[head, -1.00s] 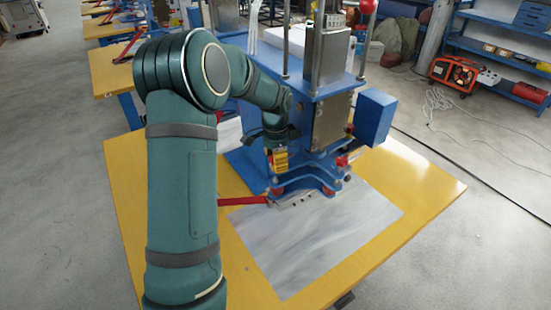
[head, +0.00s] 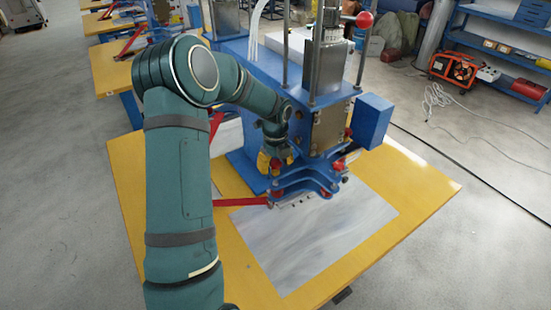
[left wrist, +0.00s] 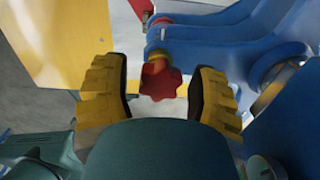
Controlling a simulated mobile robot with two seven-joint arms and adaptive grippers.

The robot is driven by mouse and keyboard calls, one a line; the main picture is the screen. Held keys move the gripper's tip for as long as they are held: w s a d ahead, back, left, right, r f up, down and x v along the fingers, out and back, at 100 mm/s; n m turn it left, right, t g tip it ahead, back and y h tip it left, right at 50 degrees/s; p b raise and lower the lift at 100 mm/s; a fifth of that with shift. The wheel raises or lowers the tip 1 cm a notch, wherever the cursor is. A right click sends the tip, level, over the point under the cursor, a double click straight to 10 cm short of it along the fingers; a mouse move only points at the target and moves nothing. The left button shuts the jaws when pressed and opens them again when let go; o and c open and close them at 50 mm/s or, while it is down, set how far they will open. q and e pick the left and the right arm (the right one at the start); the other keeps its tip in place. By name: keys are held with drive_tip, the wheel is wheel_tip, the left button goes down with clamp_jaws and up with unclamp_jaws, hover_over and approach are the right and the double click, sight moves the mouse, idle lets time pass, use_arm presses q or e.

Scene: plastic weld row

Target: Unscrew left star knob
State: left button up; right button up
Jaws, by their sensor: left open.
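The left star knob (left wrist: 161,80) is red and lobed, and sits under a blue arm of the press in the left wrist view. My left gripper (left wrist: 160,98) has yellow fingers with dark pads and is open. One finger stands on each side of the knob, with a visible gap on both sides. In the head view my left gripper (head: 275,162) is at the near left side of the blue press (head: 325,125). My right gripper is not in view.
A red lever (head: 240,201) reaches left from the press base. A grey sheet (head: 320,240) covers part of the yellow table (head: 425,190) and is clear.

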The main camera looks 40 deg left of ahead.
use_arm(q)
drive_tip(key=shift+r+m+p, duration=0.1)
drive_tip(key=shift+m+p, duration=0.4)
drive_tip(key=shift+m, duration=0.9)
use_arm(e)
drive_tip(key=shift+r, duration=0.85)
use_arm(q)
drive_tip(key=c, duration=1)
drive_tip(key=shift+o, duration=0.2)
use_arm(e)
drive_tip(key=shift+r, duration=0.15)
